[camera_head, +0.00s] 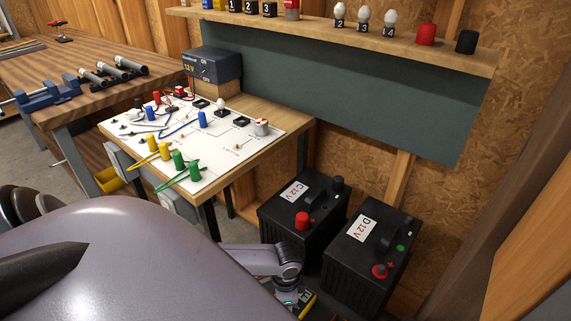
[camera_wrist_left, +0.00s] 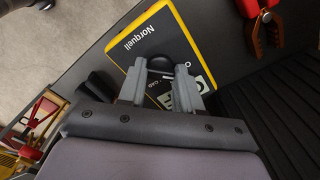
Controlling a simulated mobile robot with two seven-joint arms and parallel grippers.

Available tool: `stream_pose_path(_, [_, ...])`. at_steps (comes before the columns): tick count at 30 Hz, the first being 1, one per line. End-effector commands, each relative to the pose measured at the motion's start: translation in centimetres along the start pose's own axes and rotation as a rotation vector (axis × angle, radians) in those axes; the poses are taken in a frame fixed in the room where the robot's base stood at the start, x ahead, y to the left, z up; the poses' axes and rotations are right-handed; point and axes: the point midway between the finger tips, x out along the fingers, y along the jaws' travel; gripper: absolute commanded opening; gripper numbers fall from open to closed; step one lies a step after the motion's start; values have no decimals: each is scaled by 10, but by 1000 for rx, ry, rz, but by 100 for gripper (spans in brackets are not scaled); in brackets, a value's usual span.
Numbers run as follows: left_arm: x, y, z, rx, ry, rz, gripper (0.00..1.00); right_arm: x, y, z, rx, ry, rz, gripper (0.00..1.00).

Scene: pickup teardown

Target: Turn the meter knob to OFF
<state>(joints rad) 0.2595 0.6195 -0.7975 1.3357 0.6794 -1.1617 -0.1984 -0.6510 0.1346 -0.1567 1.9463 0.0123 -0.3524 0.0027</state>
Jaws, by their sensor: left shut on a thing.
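The meter is a yellow-edged dark box marked "Norquell" (camera_wrist_left: 150,38) in the left wrist view. A sliver of its yellow edge (camera_head: 308,303) shows low in the head view. Its dark round knob (camera_wrist_left: 160,62) sits between the fingertips of my left gripper (camera_wrist_left: 160,80), which is shut on it. The fingers and wrist hide part of the knob and the meter's lower face, so I cannot read where the knob points. My right gripper is in neither view.
Two black batteries, C (camera_head: 292,222) and D (camera_head: 368,255), stand beside my left arm. A red clamp (camera_wrist_left: 262,28) is close right of the meter in the wrist view. A wooden table bears a white circuit board (camera_head: 215,150). A shelf (camera_head: 340,38) runs above.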

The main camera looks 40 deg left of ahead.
Motion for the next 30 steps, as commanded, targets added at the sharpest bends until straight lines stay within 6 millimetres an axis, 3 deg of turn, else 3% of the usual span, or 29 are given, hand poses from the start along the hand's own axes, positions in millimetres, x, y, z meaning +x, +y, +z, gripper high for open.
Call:
stream_pose_path(16, [-1, -1, -2, -30, 5, -2, 3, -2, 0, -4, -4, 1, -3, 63])
stream_pose_path(17, [-1, -1, -2, -30, 5, -2, 37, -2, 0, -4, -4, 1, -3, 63])
stream_pose_path(19, [-1, -1, -2, -30, 5, -2, 60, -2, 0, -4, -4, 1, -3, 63])
stream_pose_path(30, [-5, -1, -1, -29, 2, -1, 60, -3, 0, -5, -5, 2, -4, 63])
